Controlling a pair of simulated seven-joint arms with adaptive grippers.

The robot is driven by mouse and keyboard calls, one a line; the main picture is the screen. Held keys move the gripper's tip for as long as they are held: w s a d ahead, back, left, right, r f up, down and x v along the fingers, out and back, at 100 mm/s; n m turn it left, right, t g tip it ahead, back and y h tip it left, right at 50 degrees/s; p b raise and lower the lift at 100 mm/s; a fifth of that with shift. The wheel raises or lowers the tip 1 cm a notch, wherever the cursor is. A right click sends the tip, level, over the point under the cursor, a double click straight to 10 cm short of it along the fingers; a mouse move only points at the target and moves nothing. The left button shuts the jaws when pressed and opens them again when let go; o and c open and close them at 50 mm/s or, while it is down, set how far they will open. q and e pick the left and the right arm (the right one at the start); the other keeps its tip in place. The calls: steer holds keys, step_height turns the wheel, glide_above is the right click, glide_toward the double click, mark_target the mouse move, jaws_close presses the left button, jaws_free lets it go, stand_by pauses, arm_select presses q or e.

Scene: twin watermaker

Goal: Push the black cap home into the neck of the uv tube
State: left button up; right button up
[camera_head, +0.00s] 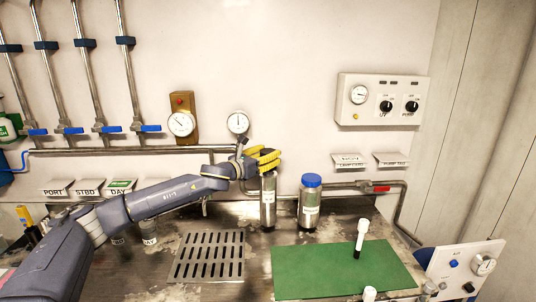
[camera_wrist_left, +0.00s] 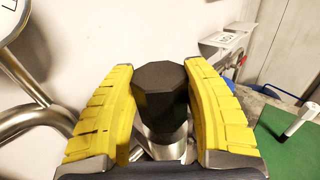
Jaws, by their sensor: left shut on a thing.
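My left gripper (camera_head: 264,160) has yellow fingers and is shut on the black cap, at the top of a steel cylinder with a pale label, which looks like the uv tube (camera_head: 268,207). The tube stands upright on the worktop. In the left wrist view the black faceted cap (camera_wrist_left: 160,88) sits between the two yellow fingers (camera_wrist_left: 163,105). Shiny metal of the tube shows just below it. The fingers hide the cap in the head view, and I cannot tell how deep it sits in the neck. My right gripper is not in view.
A blue-lidded canister (camera_head: 311,207) stands close right of the tube. A green mat (camera_head: 320,272) with a white marker-like item (camera_head: 361,238) lies front right. A slotted drain plate (camera_head: 208,257) lies front left. Pipes (camera_head: 130,151) and a gauge (camera_head: 238,122) are on the wall behind.

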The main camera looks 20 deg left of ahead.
arm_select(q)
steer(key=shift+f, duration=1)
steer(key=o, duration=1.1)
steer(key=shift+v, duration=6)
